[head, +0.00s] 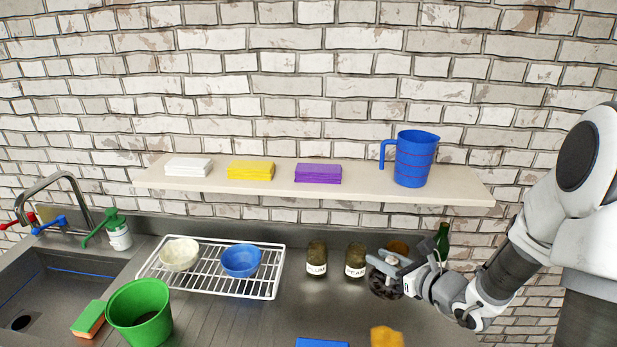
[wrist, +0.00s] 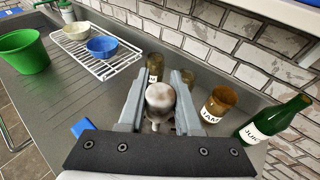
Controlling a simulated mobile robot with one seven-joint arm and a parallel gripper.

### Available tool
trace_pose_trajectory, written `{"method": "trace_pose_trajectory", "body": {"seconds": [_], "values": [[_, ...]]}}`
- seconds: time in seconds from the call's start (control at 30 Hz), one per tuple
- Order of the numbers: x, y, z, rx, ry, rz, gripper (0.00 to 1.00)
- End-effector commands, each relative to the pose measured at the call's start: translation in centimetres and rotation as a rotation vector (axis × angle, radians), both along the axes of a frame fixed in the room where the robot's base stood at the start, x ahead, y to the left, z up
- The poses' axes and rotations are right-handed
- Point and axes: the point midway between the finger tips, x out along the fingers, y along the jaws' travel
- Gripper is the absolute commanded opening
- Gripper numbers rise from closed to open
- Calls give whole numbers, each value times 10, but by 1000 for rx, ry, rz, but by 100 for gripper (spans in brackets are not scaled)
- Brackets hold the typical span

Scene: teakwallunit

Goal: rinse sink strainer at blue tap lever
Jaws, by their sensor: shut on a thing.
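My gripper (head: 388,263) is at the right of the counter, shut on the sink strainer (head: 383,284), a dark round disc hanging below the fingers in the head view. In the wrist view its pale, rounded knob (wrist: 160,97) sits between the two fingers (wrist: 160,84), and most of the disc is hidden. The blue tap lever (head: 49,226) is at the far left, beside the metal tap (head: 60,177) over the sink (head: 70,268). A red lever (head: 14,224) is left of it. My gripper is far from the levers.
Jars (head: 317,259) and a green bottle (head: 442,240) stand close to my gripper. A white rack (head: 212,287) with two bowls, a green bucket (head: 140,312) and a soap bottle (head: 118,232) lie towards the sink. A shelf (head: 330,190) overhangs the back.

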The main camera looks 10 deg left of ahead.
Motion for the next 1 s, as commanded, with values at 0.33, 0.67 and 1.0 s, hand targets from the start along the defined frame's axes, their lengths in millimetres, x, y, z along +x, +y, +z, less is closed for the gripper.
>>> {"method": "trace_pose_trajectory", "body": {"seconds": [0.33, 0.67, 1.0], "values": [[15, 28, 109, -5, -11, -2, 0], [8, 46, 205, -3, -8, -74, 0], [11, 50, 236, 1, 4, -109, 0]]}}
